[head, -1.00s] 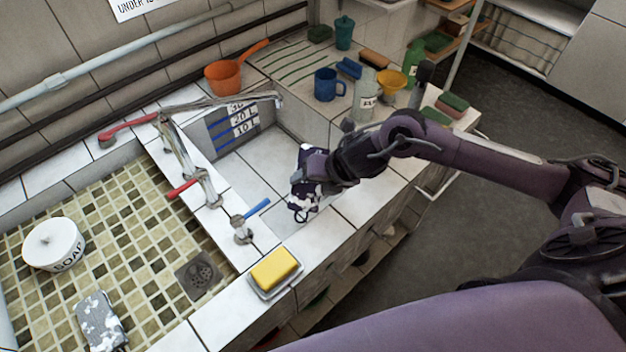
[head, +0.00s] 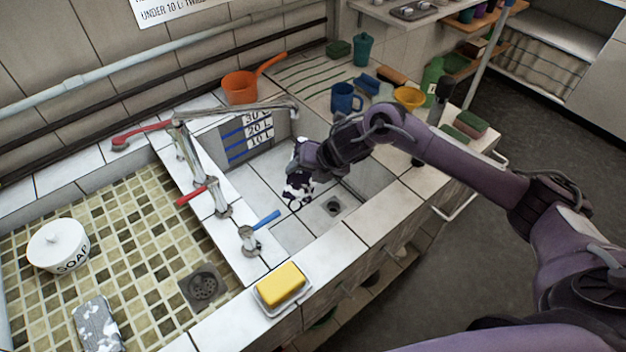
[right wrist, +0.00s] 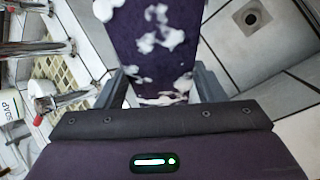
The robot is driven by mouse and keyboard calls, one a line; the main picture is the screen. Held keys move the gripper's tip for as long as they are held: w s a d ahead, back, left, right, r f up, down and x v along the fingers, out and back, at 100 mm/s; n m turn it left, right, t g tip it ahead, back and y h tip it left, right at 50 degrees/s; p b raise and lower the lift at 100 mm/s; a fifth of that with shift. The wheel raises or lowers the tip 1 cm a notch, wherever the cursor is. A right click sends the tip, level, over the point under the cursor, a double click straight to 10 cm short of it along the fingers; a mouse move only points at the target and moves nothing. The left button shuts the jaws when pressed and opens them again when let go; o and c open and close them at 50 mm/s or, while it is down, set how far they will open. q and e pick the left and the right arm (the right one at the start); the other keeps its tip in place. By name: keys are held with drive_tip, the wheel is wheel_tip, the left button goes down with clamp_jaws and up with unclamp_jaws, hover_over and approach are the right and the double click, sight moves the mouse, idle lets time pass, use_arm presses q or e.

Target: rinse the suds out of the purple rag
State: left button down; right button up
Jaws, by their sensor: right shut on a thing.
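The purple rag (head: 297,187) is dark purple with white suds on it. It hangs from my right gripper (head: 299,172) over the white tiled basin (head: 240,180), below and in front of the long spout (head: 240,109). The right wrist view shows the rag (right wrist: 155,50) between the two fingers of my right gripper (right wrist: 160,85), with patches of foam on its face. The gripper is shut on it. The tap has a red lever (head: 190,195) and a blue lever (head: 266,219). No water shows from the spout. My left gripper is not in view.
A drain (head: 333,207) shows in the basin floor. A yellow sponge (head: 280,283) lies in a dish on the front ledge. A soap pot (head: 57,246) and a grey-white patterned block (head: 97,325) are in the left basin. An orange pan (head: 240,88) and blue mug (head: 345,98) stand behind.

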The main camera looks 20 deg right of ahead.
drive_tip(key=shift+w+a+f+b, duration=0.15)
drive_tip(key=shift+w+b, duration=0.25)
drive_tip(key=shift+w, duration=0.35)
drive_tip(key=shift+w+a+f+b, duration=0.15)
drive_tip(key=shift+w+b, duration=0.2)
drive_tip(key=shift+w, duration=0.45)
drive_tip(key=shift+w+a+f+b, duration=0.15)
drive_tip(key=shift+w+b, duration=0.25)
drive_tip(key=shift+w, duration=0.35)
drive_tip(key=shift+d, duration=0.1)
